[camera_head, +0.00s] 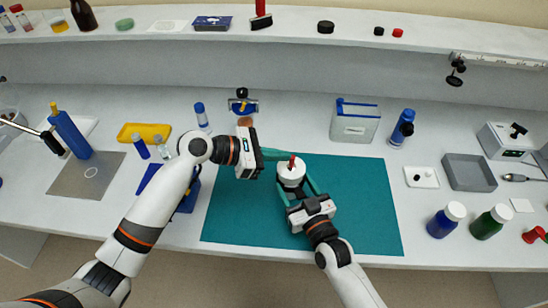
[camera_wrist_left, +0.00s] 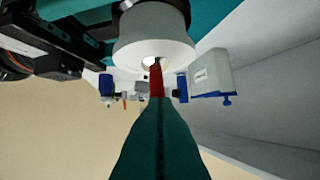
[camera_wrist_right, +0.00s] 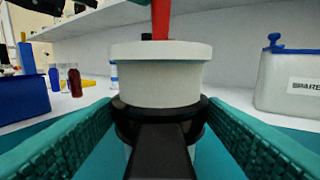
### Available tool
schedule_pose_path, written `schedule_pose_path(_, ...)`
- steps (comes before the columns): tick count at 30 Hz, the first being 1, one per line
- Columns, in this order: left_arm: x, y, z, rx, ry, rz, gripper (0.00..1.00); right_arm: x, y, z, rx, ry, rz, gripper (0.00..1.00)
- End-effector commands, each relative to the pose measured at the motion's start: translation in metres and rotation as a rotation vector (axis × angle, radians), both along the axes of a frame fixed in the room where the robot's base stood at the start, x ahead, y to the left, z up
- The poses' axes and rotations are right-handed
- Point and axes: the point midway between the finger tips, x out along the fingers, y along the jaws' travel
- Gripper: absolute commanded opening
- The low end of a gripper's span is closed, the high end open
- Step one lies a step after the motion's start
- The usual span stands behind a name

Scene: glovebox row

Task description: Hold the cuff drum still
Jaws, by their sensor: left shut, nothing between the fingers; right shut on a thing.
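The cuff drum (camera_head: 291,174) is a white cylinder standing over the teal mat (camera_head: 365,215). In the right wrist view the drum (camera_wrist_right: 160,75) shows a wide pale rim above a black ring. My right gripper (camera_head: 294,186) is shut on the drum, one teal finger on each side. My left gripper (camera_head: 284,155) is shut and empty, its fingertips at the drum's top beside a small red piece (camera_head: 291,161). The red piece (camera_wrist_left: 156,80) also shows in the left wrist view, in front of the drum; I cannot tell whether the fingers touch it.
A grey-white box with a blue lid (camera_head: 355,121) and a blue bottle (camera_head: 402,128) stand behind the mat. A grey tray (camera_head: 469,173) and two capped jars are at the right. A yellow tray (camera_head: 144,133) and blue rack are at the left. The mat's right side is clear.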

Motion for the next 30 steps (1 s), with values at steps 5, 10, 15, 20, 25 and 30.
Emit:
schedule_pose_path(5, 0.003, -0.007, 0.004, -0.001, 0.0, -0.001, 0.0, 0.0, 0.0, 0.0, 0.0, 0.001, 0.0, 0.39)
schedule_pose_path(10, 0.005, -0.01, 0.005, 0.001, 0.0, 0.0, 0.0, 0.0, 0.0, 0.0, 0.0, 0.001, 0.0, 0.39)
schedule_pose_path(15, 0.005, -0.01, 0.005, 0.0, 0.0, 0.0, 0.0, 0.0, 0.0, 0.0, 0.0, 0.001, 0.0, 0.39)
schedule_pose_path(20, 0.005, -0.01, 0.01, -0.001, -0.002, 0.0, 0.0, 0.0, 0.0, 0.0, 0.0, 0.001, 0.0, 0.39)
schedule_pose_path(25, 0.005, -0.009, 0.017, 0.0, -0.001, 0.001, 0.0, 0.0, 0.0, 0.0, 0.0, 0.001, 0.0, 0.39)
schedule_pose_path(30, 0.005, -0.009, 0.021, 0.001, 0.001, 0.0, 0.0, 0.0, 0.0, 0.0, 0.0, 0.001, 0.0, 0.39)
